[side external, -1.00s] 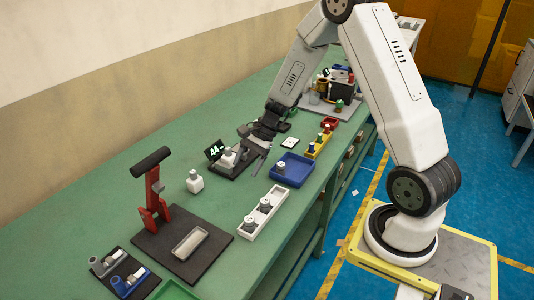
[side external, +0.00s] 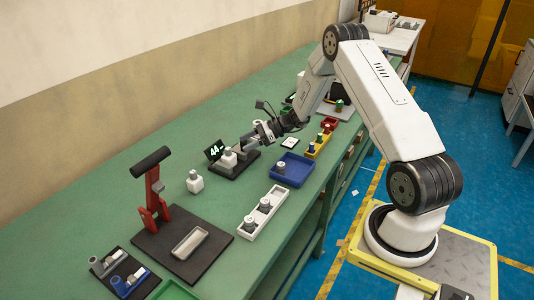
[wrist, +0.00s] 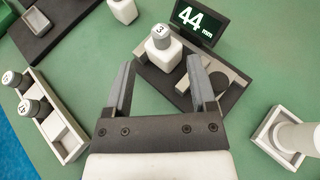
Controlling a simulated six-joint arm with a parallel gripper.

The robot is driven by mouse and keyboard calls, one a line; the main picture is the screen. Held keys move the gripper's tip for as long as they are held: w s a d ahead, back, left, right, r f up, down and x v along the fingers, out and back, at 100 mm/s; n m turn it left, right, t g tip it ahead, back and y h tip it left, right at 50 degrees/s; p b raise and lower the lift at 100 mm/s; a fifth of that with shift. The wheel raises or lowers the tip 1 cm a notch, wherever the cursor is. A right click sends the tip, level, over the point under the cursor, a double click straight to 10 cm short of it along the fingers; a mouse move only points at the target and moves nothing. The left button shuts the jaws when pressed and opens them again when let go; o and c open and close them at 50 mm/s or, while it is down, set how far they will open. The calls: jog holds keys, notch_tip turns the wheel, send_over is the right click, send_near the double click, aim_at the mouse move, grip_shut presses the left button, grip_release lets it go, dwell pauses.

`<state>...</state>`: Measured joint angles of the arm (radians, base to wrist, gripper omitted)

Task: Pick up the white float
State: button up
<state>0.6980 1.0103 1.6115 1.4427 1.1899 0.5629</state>
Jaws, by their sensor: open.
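A white block with a grey cap marked 3 (wrist: 162,48) stands upright on a dark gauge base (wrist: 180,85); it also shows in the side view (side external: 228,160). A similar white block with a grey cap (side external: 195,182) stands on the green table; part of it shows at the top of the wrist view (wrist: 123,10). A white cylinder (wrist: 300,138) is at or over a pale square holder (wrist: 268,138) at right. I cannot tell which is the float. My gripper (wrist: 162,65) is open and empty, its tips pointing toward the gauge; it also shows in the side view (side external: 250,140).
A display reading 44 mm (wrist: 195,25) stands behind the gauge. A white tray (wrist: 62,135) with capped parts lies at left. A blue tray (side external: 292,169), a yellow tray (side external: 319,146) and a red press stand (side external: 152,195) are around.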

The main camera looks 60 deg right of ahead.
aim_at(228, 148)
jog(key=shift+x, duration=3.5)
grip_shut()
